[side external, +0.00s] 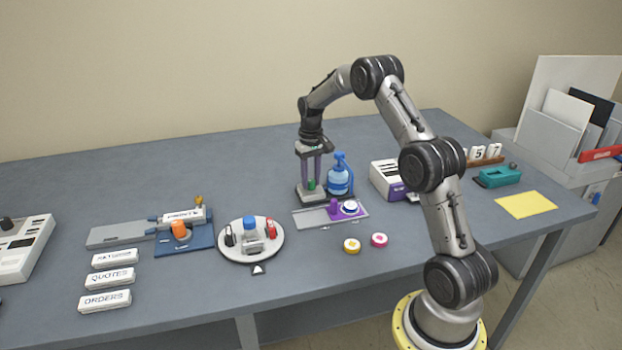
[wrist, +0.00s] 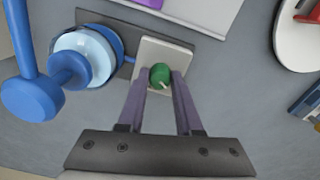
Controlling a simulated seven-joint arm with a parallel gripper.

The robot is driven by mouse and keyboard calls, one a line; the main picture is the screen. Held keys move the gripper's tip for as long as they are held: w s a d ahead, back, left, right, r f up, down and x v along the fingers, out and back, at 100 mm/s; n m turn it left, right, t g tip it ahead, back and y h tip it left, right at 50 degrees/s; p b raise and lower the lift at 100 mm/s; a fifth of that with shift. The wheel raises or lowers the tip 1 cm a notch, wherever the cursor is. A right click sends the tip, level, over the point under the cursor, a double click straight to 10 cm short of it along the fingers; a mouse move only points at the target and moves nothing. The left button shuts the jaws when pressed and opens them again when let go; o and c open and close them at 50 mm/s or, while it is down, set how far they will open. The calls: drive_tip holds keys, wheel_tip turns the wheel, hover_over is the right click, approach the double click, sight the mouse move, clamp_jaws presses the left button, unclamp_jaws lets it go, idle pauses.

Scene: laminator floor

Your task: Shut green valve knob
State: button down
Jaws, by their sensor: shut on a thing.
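The green valve knob (wrist: 160,75) sits on a pale square block in the wrist view, with a light pointer mark on its top pointing toward the lower right. My gripper (wrist: 159,80) has its two purple fingers on either side of the knob, shut on it. A blue bottle with a pump-like top (side external: 340,178) stands right beside the knob's block on the same dark base.
A grey plate with a purple part (side external: 315,217) lies in front of the valve. A white and purple box (side external: 386,178) stands to the right. A round white tray (side external: 265,252) and a blue fixture (side external: 185,243) are to the left. Yellow and pink discs lie near the front.

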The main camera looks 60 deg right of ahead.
sight(311, 180)
drive_tip(key=n, duration=0.6)
drive_tip(key=shift+n, duration=0.3)
idle(0.4)
drive_tip(key=c, duration=0.6)
unclamp_jaws()
wheel_tip(311, 180, up, 14)
drive_tip(key=shift+f, duration=0.1)
